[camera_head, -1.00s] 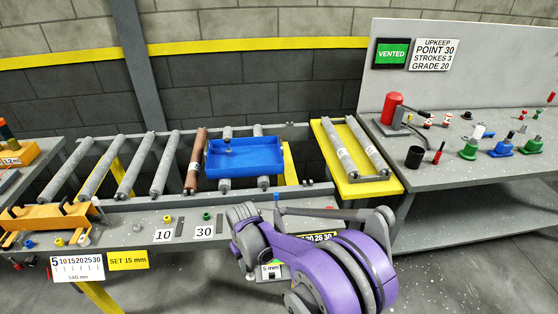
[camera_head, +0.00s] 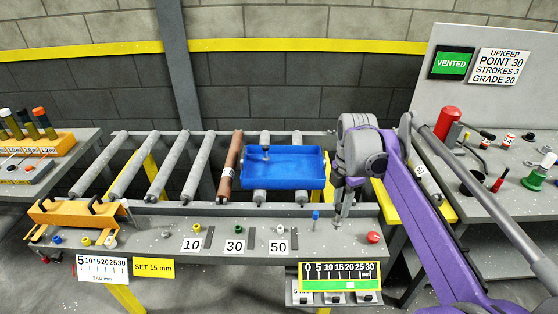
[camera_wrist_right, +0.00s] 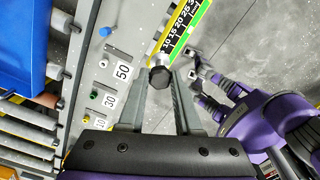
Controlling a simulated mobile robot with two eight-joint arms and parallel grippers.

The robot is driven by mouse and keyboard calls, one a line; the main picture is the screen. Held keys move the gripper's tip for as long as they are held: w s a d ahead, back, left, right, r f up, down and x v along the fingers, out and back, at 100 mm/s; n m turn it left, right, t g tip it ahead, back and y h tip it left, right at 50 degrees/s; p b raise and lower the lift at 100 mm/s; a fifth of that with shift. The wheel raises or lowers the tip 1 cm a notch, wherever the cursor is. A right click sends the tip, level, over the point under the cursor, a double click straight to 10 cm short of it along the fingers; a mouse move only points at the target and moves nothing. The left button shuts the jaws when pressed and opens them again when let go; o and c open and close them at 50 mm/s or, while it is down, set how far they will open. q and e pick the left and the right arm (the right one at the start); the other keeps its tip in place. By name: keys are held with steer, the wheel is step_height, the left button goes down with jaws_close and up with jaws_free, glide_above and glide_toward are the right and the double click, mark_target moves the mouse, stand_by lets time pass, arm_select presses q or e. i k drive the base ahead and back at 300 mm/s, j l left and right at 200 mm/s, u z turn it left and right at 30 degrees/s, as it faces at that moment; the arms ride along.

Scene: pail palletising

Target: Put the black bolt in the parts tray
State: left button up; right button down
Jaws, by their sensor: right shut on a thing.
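A black hex-headed bolt (camera_wrist_right: 159,77) shows between the fingertips of my right gripper (camera_wrist_right: 161,84) in the right wrist view, and the gripper is shut on it. In the head view my right gripper (camera_head: 345,190) hangs fingers-down over the front right of the bench, right of the blue tray. The blue tray (camera_head: 312,180) lies on the rollers; a small grey-brown piece (camera_head: 266,153) stands in its back left part. The tray's edge also shows at the left of the right wrist view (camera_wrist_right: 18,75). My left gripper (camera_wrist_right: 200,70) is at the right there, its fingers apart and empty.
The front ledge holds white plates marked 10, 30 and 50 (camera_head: 278,246), small coloured parts, a red knob (camera_head: 373,237) and a blue-topped pin (camera_head: 315,217). An orange fixture (camera_head: 75,212) stands at left. A green scale (camera_head: 340,276) hangs in front. The side bench (camera_head: 510,190) is cluttered.

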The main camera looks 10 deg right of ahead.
mark_target(301, 177)
steer(key=i, duration=1.15)
